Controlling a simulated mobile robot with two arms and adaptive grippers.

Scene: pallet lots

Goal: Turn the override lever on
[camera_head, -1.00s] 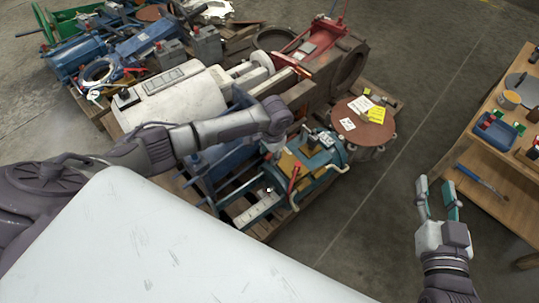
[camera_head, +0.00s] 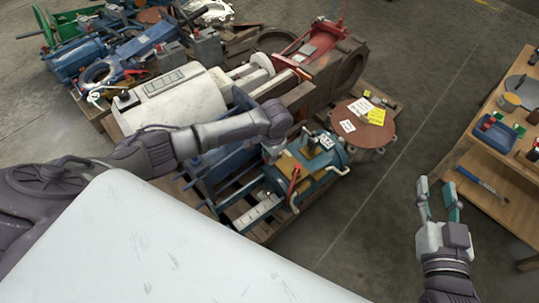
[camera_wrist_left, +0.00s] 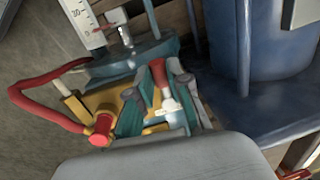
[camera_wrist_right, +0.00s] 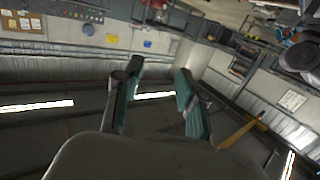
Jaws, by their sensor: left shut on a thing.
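A blue-green machine unit (camera_head: 325,165) with yellow parts stands on the pallet in the head view. A red lever (camera_head: 295,179) shows on its near side. My left gripper (camera_head: 272,152) reaches down at the unit's left end, its fingertips mostly hidden there. In the left wrist view, my left gripper (camera_wrist_left: 157,98) is shut on a small lever with a red handle (camera_wrist_left: 157,73) and a whitish end. A bent red handle (camera_wrist_left: 45,112) with a round red knob (camera_wrist_left: 103,130) lies beside the fingers. My right gripper (camera_head: 436,186) is open and empty, apart from everything.
A white cylinder machine (camera_head: 175,97) and red machinery (camera_head: 318,42) stand behind the unit. A round brown cover (camera_head: 365,118) with paper tags is to its right. A wooden bench (camera_head: 495,150) with tools is at far right. Bare floor lies between.

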